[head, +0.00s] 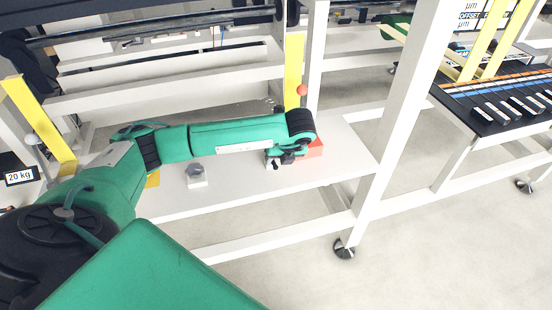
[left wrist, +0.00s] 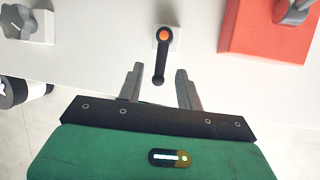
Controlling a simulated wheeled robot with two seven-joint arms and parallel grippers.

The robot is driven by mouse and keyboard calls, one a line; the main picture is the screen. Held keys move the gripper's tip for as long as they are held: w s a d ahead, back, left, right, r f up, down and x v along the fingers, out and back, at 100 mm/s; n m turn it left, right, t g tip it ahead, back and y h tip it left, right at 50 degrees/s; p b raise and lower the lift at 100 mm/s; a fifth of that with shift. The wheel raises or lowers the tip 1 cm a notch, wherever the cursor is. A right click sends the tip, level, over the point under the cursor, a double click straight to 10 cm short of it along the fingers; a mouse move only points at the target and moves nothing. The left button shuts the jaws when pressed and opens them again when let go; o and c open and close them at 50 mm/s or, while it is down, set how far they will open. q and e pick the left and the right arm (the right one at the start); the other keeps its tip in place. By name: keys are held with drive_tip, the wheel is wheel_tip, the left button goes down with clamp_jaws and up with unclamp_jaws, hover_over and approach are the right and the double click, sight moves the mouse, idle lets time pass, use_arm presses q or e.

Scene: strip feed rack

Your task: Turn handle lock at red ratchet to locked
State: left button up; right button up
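The handle lock (left wrist: 162,42) is a black lever with an orange hub on a small white block, on the white shelf. Its lever points toward my gripper in the left wrist view. My left gripper (left wrist: 158,86) is open, with one grey finger on each side of the lever's free end; I see no finger touching it. The red ratchet (left wrist: 262,32) is a red block to the right of the lock, with a grey metal part on it. In the head view the red block (head: 316,149) is partly hidden by my left gripper (head: 284,160). My right gripper is out of view.
A grey knob on a white block (left wrist: 30,22) stands left of the lock, and shows in the head view (head: 197,175). A white frame post (head: 395,120) rises to the right.

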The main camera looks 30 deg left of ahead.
use_arm(q)
drive_tip(key=shift+x, duration=0.9)
drive_tip(key=shift+c, duration=0.5)
clamp_jaws()
